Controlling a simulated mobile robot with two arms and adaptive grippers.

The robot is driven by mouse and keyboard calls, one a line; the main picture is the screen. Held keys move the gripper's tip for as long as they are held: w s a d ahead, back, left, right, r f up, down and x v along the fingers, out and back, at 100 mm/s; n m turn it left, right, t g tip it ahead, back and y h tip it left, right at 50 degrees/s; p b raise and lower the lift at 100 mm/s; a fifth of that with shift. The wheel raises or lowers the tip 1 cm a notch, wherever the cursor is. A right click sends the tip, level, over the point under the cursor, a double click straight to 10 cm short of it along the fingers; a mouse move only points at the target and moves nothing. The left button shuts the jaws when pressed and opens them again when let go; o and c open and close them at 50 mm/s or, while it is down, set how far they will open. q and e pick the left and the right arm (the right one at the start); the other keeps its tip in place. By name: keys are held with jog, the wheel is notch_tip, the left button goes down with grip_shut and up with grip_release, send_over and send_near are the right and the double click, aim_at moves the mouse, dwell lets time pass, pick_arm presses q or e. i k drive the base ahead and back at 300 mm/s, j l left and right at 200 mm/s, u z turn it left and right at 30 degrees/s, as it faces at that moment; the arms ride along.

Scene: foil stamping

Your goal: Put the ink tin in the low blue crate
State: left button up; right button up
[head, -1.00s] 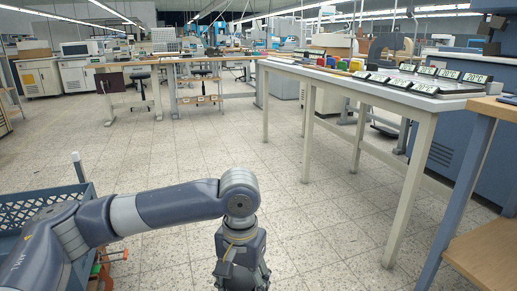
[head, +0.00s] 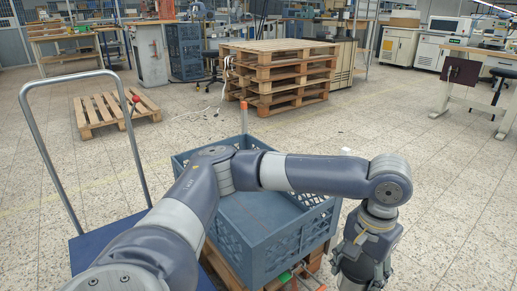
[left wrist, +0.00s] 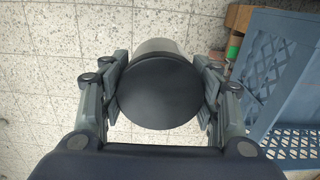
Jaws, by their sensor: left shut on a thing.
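The low blue crate (head: 275,256) stands in the lower middle of the head view, behind and below my left arm. The part of its floor that shows is bare; my arm hides some of it. In the left wrist view its lattice wall (left wrist: 287,143) is at the right. The ink tin (left wrist: 157,98), with a round dark top and a lighter side, is between the fingers of my left gripper (left wrist: 160,76), which is shut on it. The tin is beside the crate, over the tiled floor. My right gripper is not in view.
The crate rests on a wooden pallet (head: 222,268). A blue cart with a tall grey handle (head: 133,150) is at the left. Stacked pallets (head: 278,75) and a low pallet (head: 113,108) stand farther back. The tiled floor at the right is clear.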

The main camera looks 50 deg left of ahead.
aim_at(269, 231)
jog(key=i+u, duration=0.45)
jog(key=i+l+u, duration=0.1)
jog(key=i+u, duration=0.3)
jog(key=i+l+u, duration=0.2)
jog(key=u, duration=0.25)
jog(key=i+l+u, duration=0.4)
